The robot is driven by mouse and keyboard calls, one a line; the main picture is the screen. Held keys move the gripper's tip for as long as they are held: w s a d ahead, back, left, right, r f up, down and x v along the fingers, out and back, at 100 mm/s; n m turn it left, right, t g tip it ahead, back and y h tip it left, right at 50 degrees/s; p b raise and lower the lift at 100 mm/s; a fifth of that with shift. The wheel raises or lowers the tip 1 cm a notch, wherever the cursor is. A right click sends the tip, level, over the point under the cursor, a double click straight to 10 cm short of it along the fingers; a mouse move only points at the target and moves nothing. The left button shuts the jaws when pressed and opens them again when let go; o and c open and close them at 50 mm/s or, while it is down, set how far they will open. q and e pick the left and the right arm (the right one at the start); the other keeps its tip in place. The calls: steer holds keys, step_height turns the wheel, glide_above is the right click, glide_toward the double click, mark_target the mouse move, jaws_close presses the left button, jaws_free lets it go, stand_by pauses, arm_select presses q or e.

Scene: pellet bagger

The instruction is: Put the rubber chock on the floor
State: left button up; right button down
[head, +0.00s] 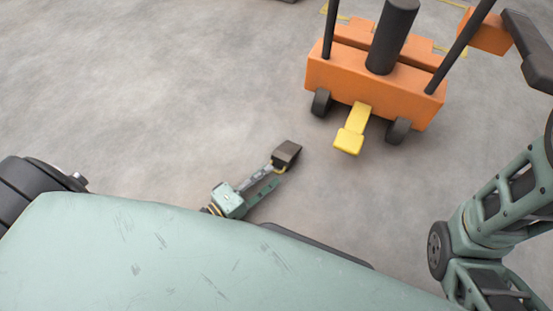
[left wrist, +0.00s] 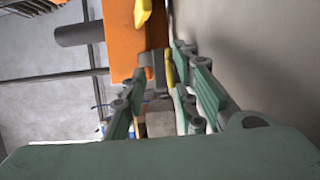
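In the left wrist view a grey-brown block, the chock (left wrist: 159,124), shows between the fingers. The grey floor (head: 190,100) lies around and below it. I cannot tell whether the chock touches the floor or hangs above it. My right gripper is out of view.
An orange wheeled cart (head: 345,78) with dark posts stands ahead to the right. Its yellow pedal (head: 351,130) sticks out toward me, near the chock. The floor left of the chock is clear. Yellow floor markings lie behind the cart.

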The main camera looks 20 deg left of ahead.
arm_select(q)
steer(key=shift+s+a, duration=0.15)
steer(key=shift+s, duration=0.2)
steer(key=shift+o, duration=0.5)
